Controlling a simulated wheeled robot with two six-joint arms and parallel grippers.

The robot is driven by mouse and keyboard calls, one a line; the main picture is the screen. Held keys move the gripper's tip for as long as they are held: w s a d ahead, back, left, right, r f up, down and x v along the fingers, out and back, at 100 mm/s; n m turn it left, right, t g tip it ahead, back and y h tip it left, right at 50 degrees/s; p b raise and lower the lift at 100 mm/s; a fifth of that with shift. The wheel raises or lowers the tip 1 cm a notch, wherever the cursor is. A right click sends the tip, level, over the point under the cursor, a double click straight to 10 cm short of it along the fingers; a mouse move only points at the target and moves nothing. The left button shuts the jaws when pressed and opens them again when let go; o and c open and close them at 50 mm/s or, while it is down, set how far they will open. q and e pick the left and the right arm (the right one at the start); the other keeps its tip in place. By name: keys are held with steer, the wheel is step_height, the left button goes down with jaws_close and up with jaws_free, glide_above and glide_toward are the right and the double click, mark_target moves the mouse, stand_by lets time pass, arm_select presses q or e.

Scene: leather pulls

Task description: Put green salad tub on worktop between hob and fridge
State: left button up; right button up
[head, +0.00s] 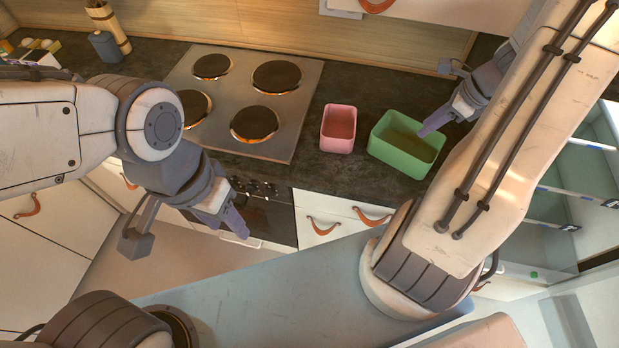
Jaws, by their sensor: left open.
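The green salad tub (391,156) is an open rectangular tub. It stands upright on the dark worktop (330,177), right of the hob (293,115) and left of the open fridge (585,172). My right gripper (432,127) is at the tub's back right side, with a purple finger reaching over the rim. Its other finger is not clearly seen, so I cannot tell whether it grips the wall. My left gripper (226,219) is open and empty in front of the oven, well away from the tub.
A pink tub (338,129) stands on the worktop between the hob and the green tub. A grey jar (105,46) and other items stand at the back left. Several dark hotplates fill the hob. Some bare worktop shows behind and in front of the tubs.

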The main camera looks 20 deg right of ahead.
steer(key=a+r+n+g, duration=0.25)
steer(key=a+n, duration=0.55)
steer(key=a, duration=0.4)
steer(key=a+r+n+g, duration=0.1)
steer(key=a+r+n, duration=0.2)
steer(key=a+n, duration=0.7)
steer(key=s+a+r+n+h, duration=0.1)
steer(key=s+a+r+n, duration=0.1)
steer(key=s+a+n, duration=1.2)
steer(key=a+n, duration=0.1)
steer(key=n, duration=0.2)
steer(key=shift+r+h, duration=0.3)
step_height(320, 180, down, 6)
steer(key=b, duration=0.6)
